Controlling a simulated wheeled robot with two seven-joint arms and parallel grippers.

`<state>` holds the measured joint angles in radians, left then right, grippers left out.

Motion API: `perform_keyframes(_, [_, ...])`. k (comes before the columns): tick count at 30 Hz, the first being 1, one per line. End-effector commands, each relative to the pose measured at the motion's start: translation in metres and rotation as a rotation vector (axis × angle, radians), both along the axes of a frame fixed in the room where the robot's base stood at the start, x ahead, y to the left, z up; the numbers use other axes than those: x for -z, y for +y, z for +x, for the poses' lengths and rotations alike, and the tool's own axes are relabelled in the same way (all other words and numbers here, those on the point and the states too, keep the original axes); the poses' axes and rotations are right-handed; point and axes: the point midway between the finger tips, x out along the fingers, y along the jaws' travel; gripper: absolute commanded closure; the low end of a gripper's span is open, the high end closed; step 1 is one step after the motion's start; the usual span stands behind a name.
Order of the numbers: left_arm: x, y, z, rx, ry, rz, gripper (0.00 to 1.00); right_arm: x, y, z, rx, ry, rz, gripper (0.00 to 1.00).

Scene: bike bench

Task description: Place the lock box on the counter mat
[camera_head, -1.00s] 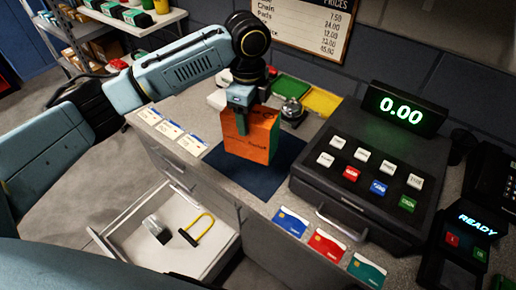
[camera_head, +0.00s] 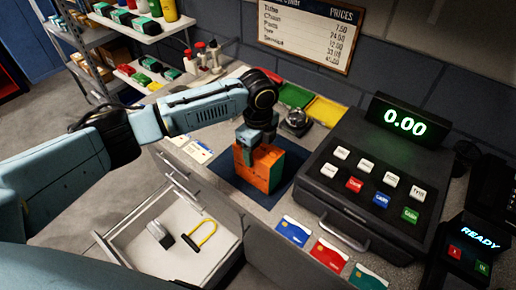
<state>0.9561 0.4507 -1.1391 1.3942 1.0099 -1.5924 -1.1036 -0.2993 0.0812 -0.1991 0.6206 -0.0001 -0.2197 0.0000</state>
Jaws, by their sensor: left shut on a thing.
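The lock box is an orange carton with a green top area (camera_head: 257,172). It stands upright over the dark blue counter mat (camera_head: 228,173), its bottom at or very near the mat; I cannot tell if it touches. My left gripper (camera_head: 253,146) points down from above and is shut on the box's top edge. Part of the box's top is hidden by the gripper. The mat shows around the box on the left, right and front. My right gripper is not in view.
A black cash register (camera_head: 365,180) stands close to the mat's right. A bell (camera_head: 296,120) and green and yellow trays (camera_head: 325,111) are behind. Cards (camera_head: 293,230) lie in front. An open drawer (camera_head: 215,245) holds a yellow-shackled lock (camera_head: 201,235).

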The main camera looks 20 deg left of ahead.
Motion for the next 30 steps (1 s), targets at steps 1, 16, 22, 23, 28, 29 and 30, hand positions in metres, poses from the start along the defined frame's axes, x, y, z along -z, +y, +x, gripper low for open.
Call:
perform_keyframes(1, [0.001,0.000,0.001,0.000,-0.003,-0.001,0.96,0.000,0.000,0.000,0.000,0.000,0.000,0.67])
perform_keyframes(16, [0.005,0.000,0.000,0.000,-0.001,0.000,0.23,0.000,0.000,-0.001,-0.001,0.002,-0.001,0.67])
perform_keyframes(22, [0.005,0.000,0.000,0.000,-0.001,0.000,0.17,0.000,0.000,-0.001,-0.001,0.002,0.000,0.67])
perform_keyframes(23, [0.005,0.000,0.000,0.000,-0.001,0.000,0.17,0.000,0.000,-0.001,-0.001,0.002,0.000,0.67])
perform_keyframes(28, [0.000,0.000,0.001,0.000,-0.002,-0.001,0.17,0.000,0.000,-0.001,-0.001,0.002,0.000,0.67])
perform_keyframes(29, [-0.002,0.000,0.001,0.000,-0.003,-0.001,0.17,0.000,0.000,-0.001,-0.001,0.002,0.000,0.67])
perform_keyframes(30, [-0.007,0.000,0.001,0.000,-0.002,-0.002,0.17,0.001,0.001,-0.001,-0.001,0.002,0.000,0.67])
